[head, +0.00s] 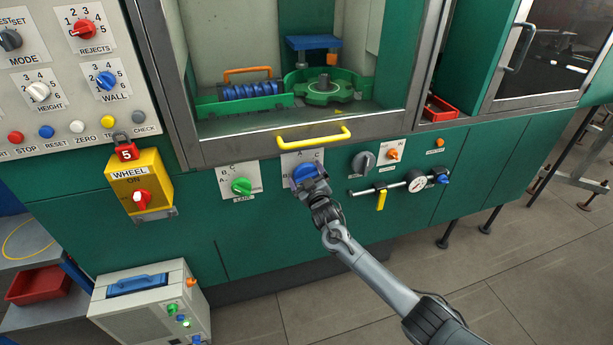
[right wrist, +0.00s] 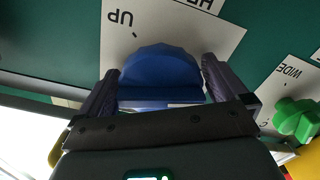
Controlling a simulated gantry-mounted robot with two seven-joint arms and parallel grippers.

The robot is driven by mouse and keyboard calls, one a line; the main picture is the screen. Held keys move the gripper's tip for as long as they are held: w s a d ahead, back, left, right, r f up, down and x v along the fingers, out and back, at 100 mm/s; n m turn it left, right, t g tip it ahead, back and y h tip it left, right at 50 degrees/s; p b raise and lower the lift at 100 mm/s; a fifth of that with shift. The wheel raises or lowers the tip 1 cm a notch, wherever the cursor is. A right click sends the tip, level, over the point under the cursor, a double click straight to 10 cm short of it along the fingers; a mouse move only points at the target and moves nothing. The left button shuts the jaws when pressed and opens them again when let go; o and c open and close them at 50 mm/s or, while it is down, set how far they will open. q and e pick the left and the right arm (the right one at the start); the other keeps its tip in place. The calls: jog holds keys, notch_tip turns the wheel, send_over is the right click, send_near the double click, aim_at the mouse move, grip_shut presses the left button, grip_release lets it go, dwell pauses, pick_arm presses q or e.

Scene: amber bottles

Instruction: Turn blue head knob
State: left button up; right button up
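The blue head knob (head: 304,172) is on a white plate marked with letters, below the yellow door handle. My right gripper (head: 311,185) is at this knob and covers its lower right part. The fingertips themselves are partly hidden. My left gripper is not in view.
A green knob (head: 241,186) is left of the blue one. A dark knob (head: 363,161) and a pressure gauge (head: 416,183) with a yellow lever (head: 381,199) are to the right. The yellow door handle (head: 313,137) juts out just above. A yellow wheel box (head: 140,186) is further left.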

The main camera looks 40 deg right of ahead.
jog(key=shift+s, duration=0.1)
jog(key=shift+s+a+p, duration=0.25)
jog(key=shift+s+p, duration=0.1)
jog(key=shift+s, duration=0.15)
jog(key=p+v, duration=0.2)
jog(key=v, duration=0.7)
jog(key=shift+s+p, duration=0.3)
jog(key=shift+f, duration=0.1)
